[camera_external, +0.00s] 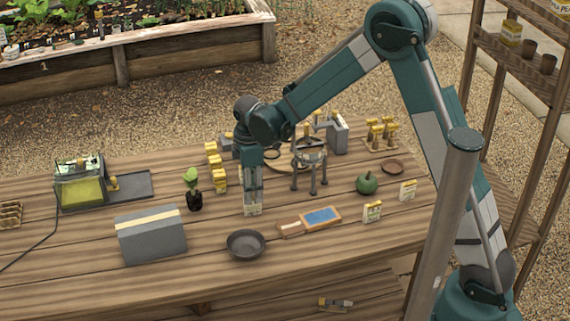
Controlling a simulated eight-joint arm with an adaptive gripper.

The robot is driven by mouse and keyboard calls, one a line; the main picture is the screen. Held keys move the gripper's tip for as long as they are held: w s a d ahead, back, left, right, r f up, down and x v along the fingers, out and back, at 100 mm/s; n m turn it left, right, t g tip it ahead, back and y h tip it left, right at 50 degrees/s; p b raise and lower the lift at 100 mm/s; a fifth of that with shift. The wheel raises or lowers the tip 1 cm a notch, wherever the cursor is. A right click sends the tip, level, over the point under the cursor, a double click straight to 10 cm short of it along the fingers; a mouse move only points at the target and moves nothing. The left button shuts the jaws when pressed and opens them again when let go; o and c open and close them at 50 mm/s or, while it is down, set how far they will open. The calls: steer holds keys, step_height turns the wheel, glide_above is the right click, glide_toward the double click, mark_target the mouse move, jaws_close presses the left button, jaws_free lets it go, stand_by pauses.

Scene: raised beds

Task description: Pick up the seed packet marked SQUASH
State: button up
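Two small pale seed packets stand on the wooden table at the right: one packet (372,211) nearer the front edge, the other packet (408,190) farther right. Their print is too small to read, so I cannot tell which is marked SQUASH. My gripper (252,209) points straight down at mid-table, left of both packets and well apart from them. Something pale with a yellowish tint shows at its tip; I cannot tell whether it is the fingertips or a held or standing packet. The finger opening is not clear.
A dark bowl (246,244) and a grey box (151,236) lie in front of my gripper. A blue-faced paddle (321,217), a green squash-like object (367,182) and a grey tripod stand (310,165) are to its right. A potted seedling (193,190) is left.

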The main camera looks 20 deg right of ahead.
mark_target(253, 213)
steer(key=shift+f, duration=0.2)
steer(key=shift+f+b, duration=0.3)
steer(key=shift+f, duration=2.3)
steer(key=c, duration=0.9)
